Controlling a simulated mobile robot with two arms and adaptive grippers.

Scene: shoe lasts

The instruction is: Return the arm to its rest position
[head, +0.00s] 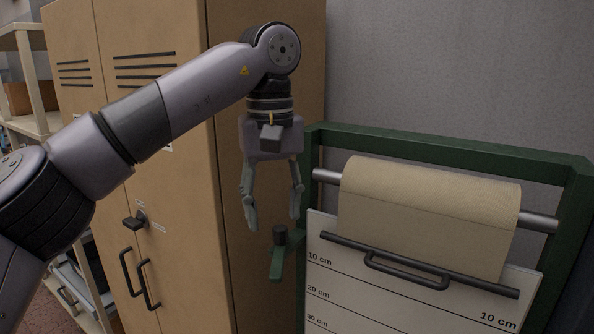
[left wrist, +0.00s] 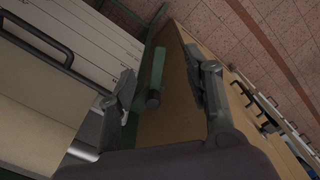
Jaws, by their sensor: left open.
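My left arm (head: 190,95) comes in from the left of the head view and reaches across in front of the tan cabinet. My left gripper (head: 273,218) hangs from it pointing down, with its two fingers apart and nothing between them. In the left wrist view the gripper (left wrist: 160,70) also shows open. A green bracket with a dark round knob (head: 280,236) is just below the fingertips in the head view. In the left wrist view the green bracket (left wrist: 156,75) appears between the fingers, beyond them; I cannot tell the gap. My right gripper is out of view.
The tan cabinet (head: 180,200) has dark handles. To the right, a green frame (head: 450,152) carries a brown paper roll (head: 430,195) on a metal bar, above a white board (head: 400,310) with centimetre lines. Shelving (head: 30,60) stands far left. Grey wall is behind.

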